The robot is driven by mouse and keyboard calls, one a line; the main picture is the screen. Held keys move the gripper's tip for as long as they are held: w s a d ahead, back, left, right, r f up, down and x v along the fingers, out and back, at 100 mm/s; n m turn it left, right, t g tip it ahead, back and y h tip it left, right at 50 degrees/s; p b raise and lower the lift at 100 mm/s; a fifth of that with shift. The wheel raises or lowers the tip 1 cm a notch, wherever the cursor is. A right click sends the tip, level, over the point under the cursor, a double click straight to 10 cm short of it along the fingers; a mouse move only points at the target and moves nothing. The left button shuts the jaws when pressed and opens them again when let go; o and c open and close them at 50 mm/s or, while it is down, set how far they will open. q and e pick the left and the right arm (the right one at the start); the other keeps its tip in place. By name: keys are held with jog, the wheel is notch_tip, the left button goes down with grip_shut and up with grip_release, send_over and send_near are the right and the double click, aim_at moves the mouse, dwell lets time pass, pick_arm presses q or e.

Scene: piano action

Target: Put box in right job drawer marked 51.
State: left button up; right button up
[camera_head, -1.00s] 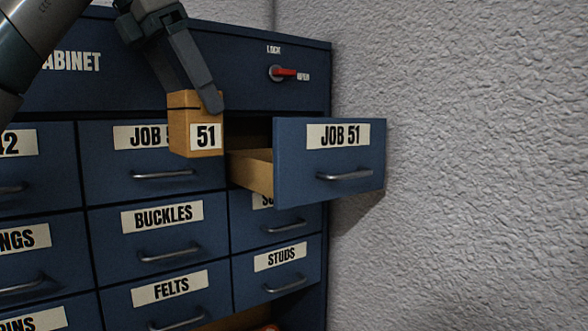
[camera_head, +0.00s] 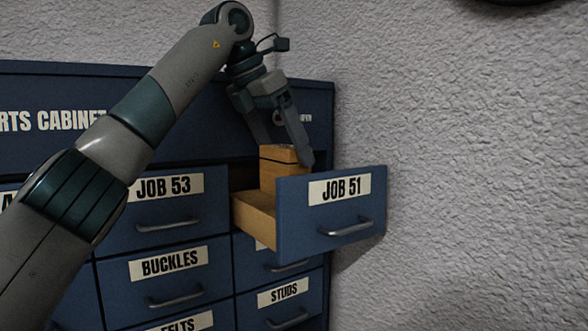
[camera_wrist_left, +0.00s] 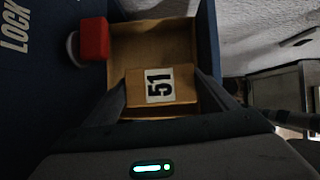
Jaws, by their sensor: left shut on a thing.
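The small wooden box (camera_head: 283,153) is between the fingers of my left gripper (camera_head: 290,155), which is shut on it. The box, with its 51 label, also shows in the left wrist view (camera_wrist_left: 160,88). The open drawer marked JOB 51 (camera_head: 330,212) sticks out at the cabinet's right side. The box is over the drawer's opening, and its lower part is hidden behind the drawer front. I cannot tell whether it touches the drawer floor. In the left wrist view, the bare drawer inside (camera_wrist_left: 150,42) shows beyond the box. My right gripper is not in view.
The blue parts cabinet (camera_head: 200,90) has closed drawers marked JOB 53 (camera_head: 165,212), BUCKLES (camera_head: 170,275) and STUDS (camera_head: 285,305). A red lock handle (camera_wrist_left: 93,40) is close to the gripper in the left wrist view. The rough grey wall (camera_head: 480,180) stands at the right.

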pick_arm(q)
jog(key=shift+w+d+f+p, duration=0.25)
jog(key=shift+w+d+p, duration=0.3)
jog(key=shift+w+d, duration=0.25)
jog(key=shift+s+f+p, duration=0.1)
jog(key=shift+f+p, duration=0.25)
jog(key=shift+f, duration=1.1)
jog(key=shift+f, duration=0.1)
jog(key=shift+f, duration=0.2)
jog(key=shift+f+p, duration=0.6)
jog(key=shift+f, duration=0.2)
jog(key=shift+f+p, duration=0.45)
jog(key=shift+p, duration=0.2)
jog(key=shift+d+f, duration=0.1)
jog(key=shift+f, duration=0.15)
